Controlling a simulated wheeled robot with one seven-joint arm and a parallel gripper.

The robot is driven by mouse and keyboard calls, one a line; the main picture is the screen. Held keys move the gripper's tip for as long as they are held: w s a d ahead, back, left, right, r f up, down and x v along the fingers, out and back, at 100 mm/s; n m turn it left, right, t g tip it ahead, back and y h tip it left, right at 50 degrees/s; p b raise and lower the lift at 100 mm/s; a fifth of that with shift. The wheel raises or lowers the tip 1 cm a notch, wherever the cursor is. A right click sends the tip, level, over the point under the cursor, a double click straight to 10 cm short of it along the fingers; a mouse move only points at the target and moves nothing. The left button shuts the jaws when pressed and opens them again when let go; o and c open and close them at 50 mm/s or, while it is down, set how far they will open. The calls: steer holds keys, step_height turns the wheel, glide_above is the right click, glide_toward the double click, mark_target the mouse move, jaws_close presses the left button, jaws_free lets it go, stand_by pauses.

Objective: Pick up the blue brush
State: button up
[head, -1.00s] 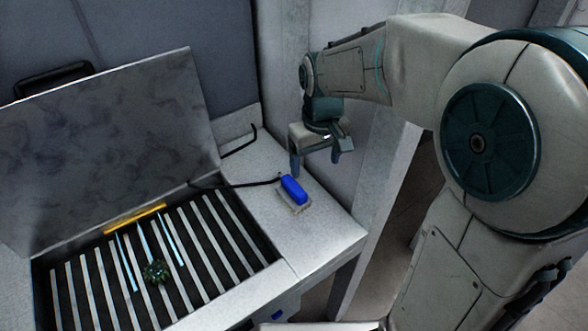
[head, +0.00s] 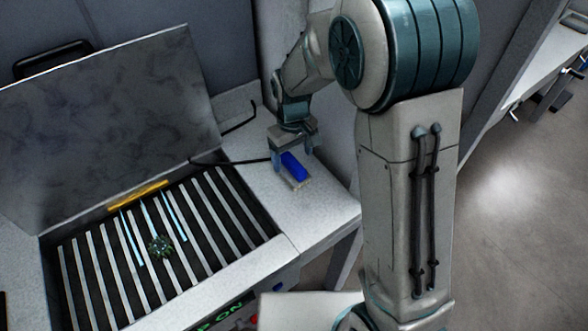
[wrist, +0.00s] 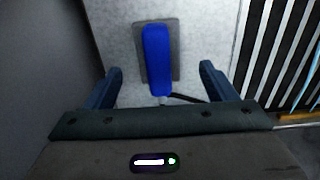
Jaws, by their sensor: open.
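The blue brush (head: 293,166) lies on the light speckled side shelf of the grill, in the head view. It has a blue body over a greyish base. My gripper (head: 290,155) is open above the brush, with its fingers close to the brush's far end. In the wrist view the brush (wrist: 156,60) lies ahead between the two open fingers (wrist: 160,82), nearer the top of the picture. A dark handle runs from its near end. I cannot tell the exact height of the fingers over the shelf.
The slatted grill grate (head: 150,245) with a small dark green spiky object (head: 160,246) and thin pale-blue strips is left of the shelf. A raised grey lid (head: 110,130) stands behind it. A wall rises behind the shelf (head: 310,225), whose front part is clear.

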mark_target(293, 161)
steer(key=shift+w+f+p, duration=0.15)
steer(key=shift+f+p, duration=0.4)
steer(key=shift+f, duration=2.05)
steer(key=c, duration=1.1)
